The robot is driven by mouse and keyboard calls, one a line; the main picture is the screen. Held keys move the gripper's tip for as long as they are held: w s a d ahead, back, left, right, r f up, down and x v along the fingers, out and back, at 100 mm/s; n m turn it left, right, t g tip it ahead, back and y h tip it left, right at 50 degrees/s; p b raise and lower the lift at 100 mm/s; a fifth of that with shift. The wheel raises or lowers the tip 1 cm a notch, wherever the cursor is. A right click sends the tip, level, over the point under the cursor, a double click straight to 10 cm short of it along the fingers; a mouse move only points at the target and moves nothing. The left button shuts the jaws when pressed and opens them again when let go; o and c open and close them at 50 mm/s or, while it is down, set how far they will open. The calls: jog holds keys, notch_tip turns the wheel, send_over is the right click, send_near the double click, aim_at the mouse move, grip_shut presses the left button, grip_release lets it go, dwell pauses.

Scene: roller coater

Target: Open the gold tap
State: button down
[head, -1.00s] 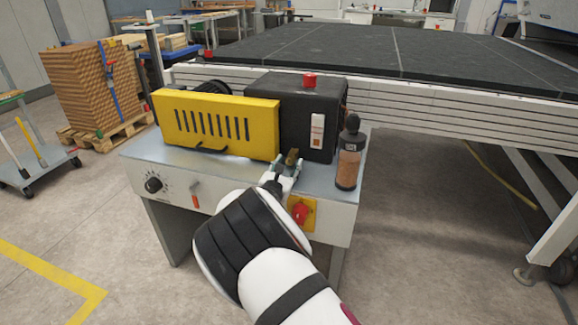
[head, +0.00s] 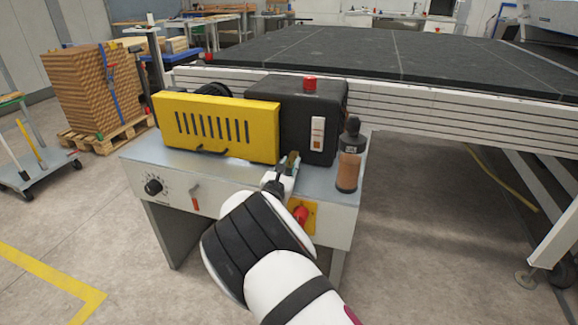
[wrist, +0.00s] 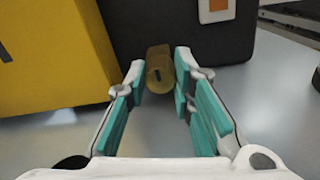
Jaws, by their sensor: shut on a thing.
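The gold tap (head: 292,158) is a small gold piece in front of the black box of the coater, low above the grey metal top. In the wrist view the tap (wrist: 159,66) shows its round end, with a dark slot, between my fingertips. My gripper (head: 289,167) is shut on the tap, with one teal-padded finger on each side. My wrist and arm hide part of the bench front and much of the gripper in the head view.
A yellow slotted cover (head: 217,126) stands left of the tap, against the black box (head: 312,95). A brown bottle (head: 350,157) stands close on the right. A red switch (head: 300,215) on a yellow plate is partly behind my wrist.

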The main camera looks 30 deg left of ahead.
jog(key=n+p, duration=0.1)
jog(key=n, duration=0.5)
jog(key=shift+a+n, duration=0.1)
jog(key=shift+n, duration=0.3)
jog(key=n, duration=0.6)
jog(key=shift+p, duration=0.4)
jog(key=shift+n, duration=0.3)
jog(key=c, duration=1.4)
grip_release()
jog(key=shift+o, duration=0.2)
jog(key=shift+f, duration=0.1)
